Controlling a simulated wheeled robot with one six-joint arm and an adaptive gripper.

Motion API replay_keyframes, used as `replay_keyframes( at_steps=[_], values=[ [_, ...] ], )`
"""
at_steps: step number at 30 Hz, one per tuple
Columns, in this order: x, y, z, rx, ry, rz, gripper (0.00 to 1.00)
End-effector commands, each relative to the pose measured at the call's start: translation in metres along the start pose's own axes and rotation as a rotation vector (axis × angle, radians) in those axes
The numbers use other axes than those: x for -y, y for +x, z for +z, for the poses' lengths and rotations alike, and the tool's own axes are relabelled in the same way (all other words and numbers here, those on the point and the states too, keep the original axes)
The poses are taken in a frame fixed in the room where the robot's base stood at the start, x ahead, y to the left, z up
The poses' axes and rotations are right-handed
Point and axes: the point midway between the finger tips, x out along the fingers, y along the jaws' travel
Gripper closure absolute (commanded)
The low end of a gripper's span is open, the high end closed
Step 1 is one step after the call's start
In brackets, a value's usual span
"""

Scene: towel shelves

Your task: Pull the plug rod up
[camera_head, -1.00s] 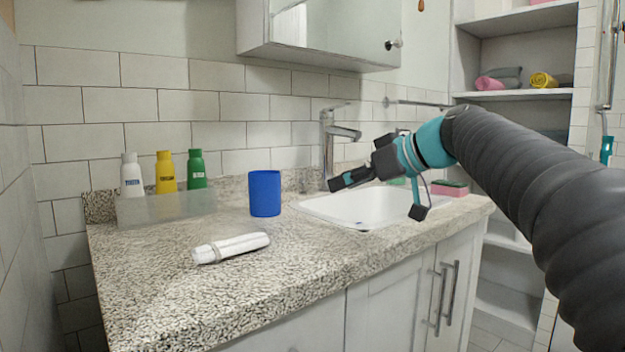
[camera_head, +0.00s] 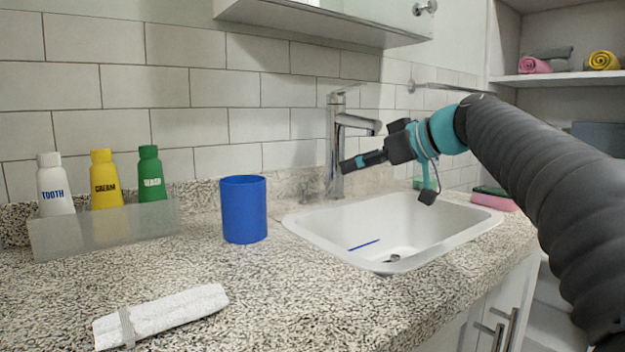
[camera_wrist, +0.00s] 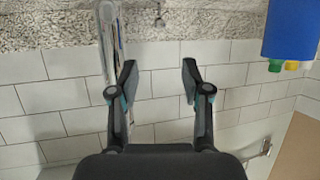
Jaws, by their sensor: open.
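In the wrist view a small metal knob (camera_wrist: 158,18), which looks like the plug rod, stands at the counter against the tiled wall, beside the tall chrome faucet. My gripper (camera_wrist: 158,76) is open and empty. The knob lies beyond the fingertips, roughly in line with the gap, and is not touched. In the head view my gripper (camera_head: 352,163) is at the faucet (camera_head: 335,140), its fingers pointing left.
A blue cup (camera_head: 244,210) stands left of the sink. A thin blue stick (camera_head: 364,245) lies in the basin. A tray (camera_head: 105,230) holds several bottles. A white rolled towel (camera_head: 165,313) lies in front. A cabinet (camera_head: 320,20) hangs above.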

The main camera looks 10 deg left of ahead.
Motion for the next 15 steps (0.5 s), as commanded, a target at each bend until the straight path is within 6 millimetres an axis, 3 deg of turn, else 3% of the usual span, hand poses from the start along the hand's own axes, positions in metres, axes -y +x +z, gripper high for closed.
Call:
replay_keyframes(
  at_steps=[15],
  values=[
    [0.0, 0.091, 0.0, 0.001, 0.0, -0.002, 0.52]
  ],
)
